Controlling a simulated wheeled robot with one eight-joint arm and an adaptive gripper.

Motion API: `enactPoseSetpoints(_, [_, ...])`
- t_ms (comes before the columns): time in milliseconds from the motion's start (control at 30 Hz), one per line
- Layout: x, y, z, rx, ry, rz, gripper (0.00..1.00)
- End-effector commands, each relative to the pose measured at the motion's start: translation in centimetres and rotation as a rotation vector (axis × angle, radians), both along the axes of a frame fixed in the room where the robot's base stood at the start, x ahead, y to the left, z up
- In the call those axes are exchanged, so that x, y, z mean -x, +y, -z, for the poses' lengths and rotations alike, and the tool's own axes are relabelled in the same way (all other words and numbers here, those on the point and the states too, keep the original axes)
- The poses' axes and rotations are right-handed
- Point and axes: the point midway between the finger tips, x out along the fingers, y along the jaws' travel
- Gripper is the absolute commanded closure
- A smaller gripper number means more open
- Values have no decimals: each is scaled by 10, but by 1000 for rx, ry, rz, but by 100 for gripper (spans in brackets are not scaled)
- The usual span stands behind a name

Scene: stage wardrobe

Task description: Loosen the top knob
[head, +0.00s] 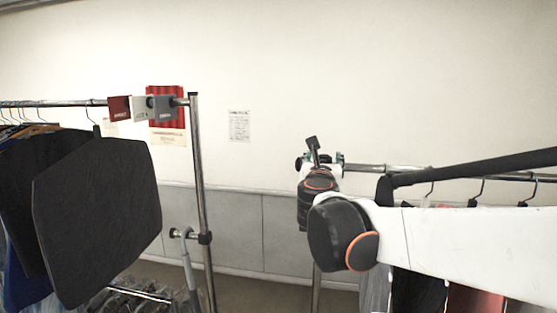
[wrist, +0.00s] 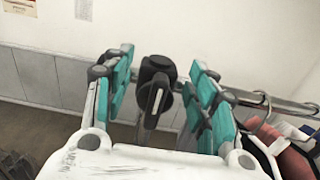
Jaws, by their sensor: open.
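A black knob (wrist: 154,88) with a pale stripe on its face shows in the wrist view, on a rack's metal upright. My gripper (wrist: 163,72) is open, with one teal-padded finger on each side of the knob. Gaps show between the pads and the knob, so it does not look gripped. In the head view my gripper (head: 321,160) is small and far off at the left end of the right rack's rail, mostly behind my own arm. A dark piece (head: 313,145) sticks up there; I cannot tell whether it is the knob.
The right rack's rail (head: 365,168) holds hangers and clothes close to my arm. A left rack (head: 200,190) carries dark garments, size tags (head: 140,108) and a lower clamp knob (head: 204,238). The wall behind has papers (head: 239,126); floor between the racks looks clear.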

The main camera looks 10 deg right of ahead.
Motion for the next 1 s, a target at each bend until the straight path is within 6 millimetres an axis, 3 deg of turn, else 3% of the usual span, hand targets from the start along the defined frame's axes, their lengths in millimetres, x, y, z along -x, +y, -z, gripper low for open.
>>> enactPoseSetpoints(200, [0, 0, 0, 0, 0, 0, 50])
enactPoseSetpoints(400, [0, 0, 0, 0, 0, 0, 91])
enactPoseSetpoints(767, [0, 1, 1, 33, 11, -1, 91])
enactPoseSetpoints(1000, [-1, 5, 2, 161, 52, -1, 91])
